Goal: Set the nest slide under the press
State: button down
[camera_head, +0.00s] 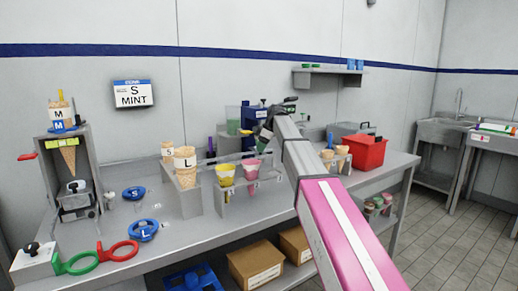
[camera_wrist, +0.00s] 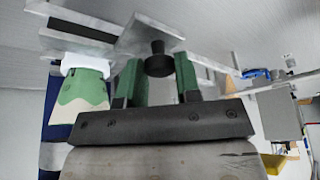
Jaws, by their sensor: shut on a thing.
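My gripper (camera_wrist: 158,78) shows in the wrist view, its two green fingers shut on a black knob (camera_wrist: 158,62). The knob joins a flat grey metal plate (camera_wrist: 145,35), which looks like the nest slide. A green cone sleeve with a cream lower part (camera_wrist: 82,100) sits in a white ring (camera_wrist: 88,66) to the left of the fingers. In the head view my arm reaches to the back of the bench, near a blue machine (camera_head: 253,116) that may be the press. My arm hides part of that area, and I cannot tell whether the slide is under it.
A wall sign (camera_head: 133,94) reads S MINT. A rack with yellow and pink cups (camera_head: 226,175) stands left of my arm, and a red bin (camera_head: 364,152) stands right of it.

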jog(key=shift+w+d, duration=0.15)
jog(key=shift+d, duration=0.05)
jog(key=c, duration=0.8)
grip_release()
jog(key=shift+r, duration=0.1)
jog(key=shift+d+r, duration=0.2)
jog(key=shift+r, duration=0.1)
jog(key=s+d, duration=0.2)
jog(key=d, duration=1)
jog(key=shift+s+r, duration=0.15)
jog(key=shift+s, duration=0.05)
jog(key=shift+s, duration=0.1)
